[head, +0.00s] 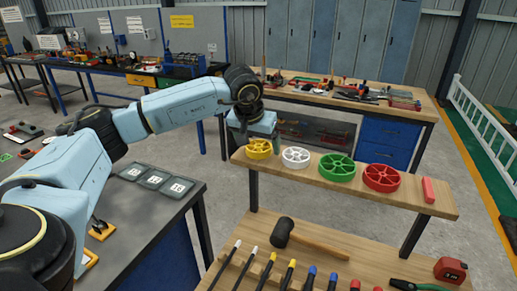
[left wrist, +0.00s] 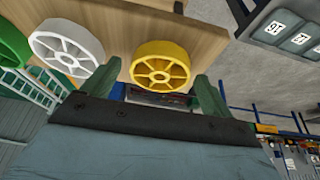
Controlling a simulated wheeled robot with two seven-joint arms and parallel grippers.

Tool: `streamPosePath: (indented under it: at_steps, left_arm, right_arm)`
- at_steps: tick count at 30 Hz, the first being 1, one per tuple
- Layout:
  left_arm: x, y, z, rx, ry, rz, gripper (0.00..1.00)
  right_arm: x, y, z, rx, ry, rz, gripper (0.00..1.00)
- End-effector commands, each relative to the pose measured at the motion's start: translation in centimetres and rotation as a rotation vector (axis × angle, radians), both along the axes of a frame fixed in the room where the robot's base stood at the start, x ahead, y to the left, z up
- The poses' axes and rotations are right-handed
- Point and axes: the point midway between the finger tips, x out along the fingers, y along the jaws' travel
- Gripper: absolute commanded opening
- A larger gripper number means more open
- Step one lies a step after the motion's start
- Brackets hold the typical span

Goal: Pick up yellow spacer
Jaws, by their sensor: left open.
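The yellow spacer (head: 258,149) is a spoked wheel lying flat near the left end of a raised wooden shelf (head: 330,178). In the left wrist view the yellow spacer (left wrist: 160,66) shows just beyond and between my open fingers. My left gripper (head: 240,140) is at the shelf's left end, beside and slightly behind the spacer in the head view. It also shows in the left wrist view (left wrist: 160,88), with one green finger on each side and nothing held. Whether a finger touches the spacer cannot be told. My right gripper is not in view.
A white spacer (head: 295,157) sits right of the yellow one, then a green spacer (head: 337,167), a red spacer (head: 381,178) and a red block (head: 428,190). A mallet (head: 284,233) and a tape measure (head: 451,270) lie on the lower bench. A dark table (head: 165,215) stands left.

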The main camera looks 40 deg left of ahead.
Motion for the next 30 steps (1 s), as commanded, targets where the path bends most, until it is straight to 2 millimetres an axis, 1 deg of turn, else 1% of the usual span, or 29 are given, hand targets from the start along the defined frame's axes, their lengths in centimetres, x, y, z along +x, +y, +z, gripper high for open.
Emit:
streamPosePath:
  at_steps: [1, 2, 12, 13, 19, 22, 26, 30]
  left_arm:
    - [0.0, 0.0, 0.0, 0.000, 0.000, 0.000, 0.82]
    - [0.0, 0.0, 0.0, 0.000, 0.000, 0.000, 0.78]
    - [0.0, 0.0, 0.1, 0.000, 0.000, 0.001, 0.34]
    - [0.0, 0.0, 0.1, 0.000, 0.000, 0.001, 0.32]
    - [0.0, 0.0, 0.1, -0.001, -0.001, 0.001, 0.32]
    - [0.1, 0.0, 0.8, -0.001, -0.004, 0.000, 0.32]
    - [0.1, 0.0, 3.0, -0.002, -0.006, 0.001, 0.32]
    - [0.1, 0.0, 6.0, -0.003, -0.006, 0.000, 0.32]
  right_arm:
    - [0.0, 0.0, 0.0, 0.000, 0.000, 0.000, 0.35]
    - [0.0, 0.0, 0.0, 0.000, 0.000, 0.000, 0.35]
    - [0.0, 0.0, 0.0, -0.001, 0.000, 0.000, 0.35]
    - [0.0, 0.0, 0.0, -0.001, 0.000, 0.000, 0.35]
    - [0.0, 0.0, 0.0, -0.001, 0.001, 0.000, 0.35]
    - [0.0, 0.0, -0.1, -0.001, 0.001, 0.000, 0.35]
    - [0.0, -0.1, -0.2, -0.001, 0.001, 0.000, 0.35]
    - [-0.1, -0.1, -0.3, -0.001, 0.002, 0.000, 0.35]
